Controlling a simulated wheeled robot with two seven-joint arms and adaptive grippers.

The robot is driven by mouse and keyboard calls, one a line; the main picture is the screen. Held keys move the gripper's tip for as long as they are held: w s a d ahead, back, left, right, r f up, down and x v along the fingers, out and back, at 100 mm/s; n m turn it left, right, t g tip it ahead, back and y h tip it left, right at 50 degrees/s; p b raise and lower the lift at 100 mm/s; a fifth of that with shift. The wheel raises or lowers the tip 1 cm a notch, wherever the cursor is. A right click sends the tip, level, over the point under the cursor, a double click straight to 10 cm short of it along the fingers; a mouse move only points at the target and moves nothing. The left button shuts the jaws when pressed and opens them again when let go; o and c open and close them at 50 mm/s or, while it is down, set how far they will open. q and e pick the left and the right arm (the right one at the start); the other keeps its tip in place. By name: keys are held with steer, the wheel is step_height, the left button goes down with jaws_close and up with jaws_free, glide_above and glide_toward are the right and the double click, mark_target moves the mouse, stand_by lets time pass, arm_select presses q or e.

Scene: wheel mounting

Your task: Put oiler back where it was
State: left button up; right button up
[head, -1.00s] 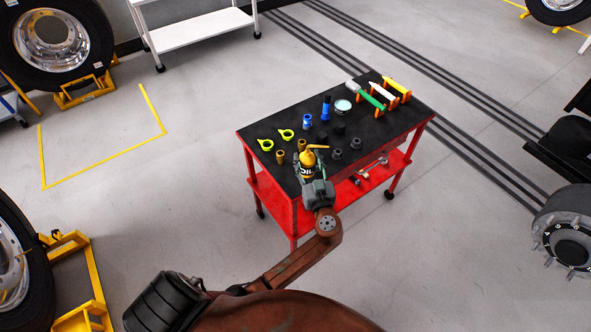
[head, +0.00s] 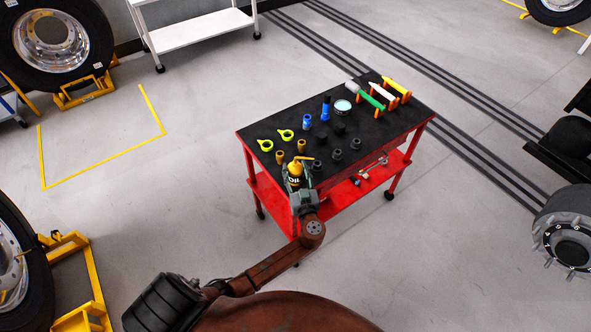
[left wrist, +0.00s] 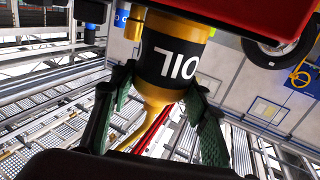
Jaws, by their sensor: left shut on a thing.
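The oiler (head: 294,173) is a yellow can with a black OIL label and a thin spout. It stands out at the near left corner of the red tool cart (head: 271,210). My left gripper (head: 297,186) is shut on it. In the left wrist view the oiler (left wrist: 172,62) appears upside down between the green fingers (left wrist: 160,105), with its base toward the cart's underside or edge at the top. I cannot tell whether its base touches the black cart top. My right gripper is not in view.
Two brown sockets (head: 280,157) stand just behind the oiler, with yellow-green rings (head: 265,145) further left. Black sockets (head: 317,167) stand to its right. The near left cart corner has little bare room.

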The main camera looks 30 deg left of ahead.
arm_select(q)
steer(key=o, duration=1.5)
steer(key=shift+o, duration=0.2)
steer(key=v, duration=1.2)
steer(key=shift+b, duration=0.35)
